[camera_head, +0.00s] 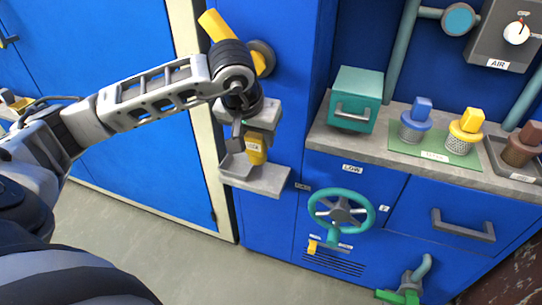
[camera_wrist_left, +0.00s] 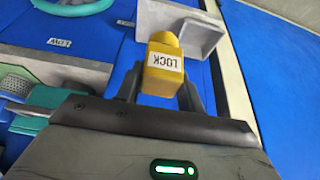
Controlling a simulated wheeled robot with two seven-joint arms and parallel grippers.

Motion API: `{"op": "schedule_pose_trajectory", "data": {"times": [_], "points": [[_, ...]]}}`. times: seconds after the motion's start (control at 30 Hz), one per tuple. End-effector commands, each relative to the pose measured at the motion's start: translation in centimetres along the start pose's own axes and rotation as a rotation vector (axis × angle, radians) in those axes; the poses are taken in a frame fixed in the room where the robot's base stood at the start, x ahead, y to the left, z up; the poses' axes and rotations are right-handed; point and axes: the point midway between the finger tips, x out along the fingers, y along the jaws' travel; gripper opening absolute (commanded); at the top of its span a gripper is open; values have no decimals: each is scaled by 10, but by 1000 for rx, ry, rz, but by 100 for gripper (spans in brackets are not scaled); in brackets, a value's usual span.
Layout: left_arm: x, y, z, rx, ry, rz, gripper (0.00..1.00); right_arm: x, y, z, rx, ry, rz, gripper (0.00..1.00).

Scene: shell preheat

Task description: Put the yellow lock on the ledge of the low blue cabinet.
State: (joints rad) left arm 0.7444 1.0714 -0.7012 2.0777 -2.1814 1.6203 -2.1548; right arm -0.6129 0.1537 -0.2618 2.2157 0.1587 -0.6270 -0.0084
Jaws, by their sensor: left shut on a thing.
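The yellow lock (camera_head: 256,148), labelled LOCK, is in my left gripper (camera_head: 246,146) in the head view, just above a grey tray-like shelf (camera_head: 262,185) on the blue front. In the left wrist view the lock (camera_wrist_left: 163,68) sits between the two dark fingers of the left gripper (camera_wrist_left: 162,90), which are shut on it. The shelf (camera_wrist_left: 195,30) shows behind it there. The low blue cabinet (camera_head: 395,200) has a LOW label and a grey top ledge (camera_head: 385,152), right of the gripper. I cannot tell whether the lock touches the shelf. My right gripper is not in view.
A teal box (camera_head: 356,98) with a handle stands at the ledge's left end. Blue-topped (camera_head: 415,120) and yellow-topped (camera_head: 465,130) mesh pieces stand on a green mat (camera_head: 437,146). A green handwheel (camera_head: 341,212) sticks out below. A yellow bar handle (camera_head: 215,28) is above the gripper.

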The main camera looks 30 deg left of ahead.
Motion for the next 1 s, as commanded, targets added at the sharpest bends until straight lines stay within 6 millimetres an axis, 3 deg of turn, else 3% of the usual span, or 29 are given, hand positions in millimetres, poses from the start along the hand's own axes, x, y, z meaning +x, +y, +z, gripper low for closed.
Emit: {"op": "schedule_pose_trajectory", "data": {"times": [0.03, 0.2, 0.47, 0.63, 1.0], "points": [[16, 4, 0, -1, -8, 0, 14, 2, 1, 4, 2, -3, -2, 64], [47, 13, -8, 0, -5, -1, 14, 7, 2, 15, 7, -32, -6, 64], [65, 18, -13, 0, -4, -2, 14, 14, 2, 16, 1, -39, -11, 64], [89, 18, -3, 0, -7, -2, 14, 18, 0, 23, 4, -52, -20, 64], [95, 17, -1, 1, -2, -3, 14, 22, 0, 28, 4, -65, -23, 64]]}}
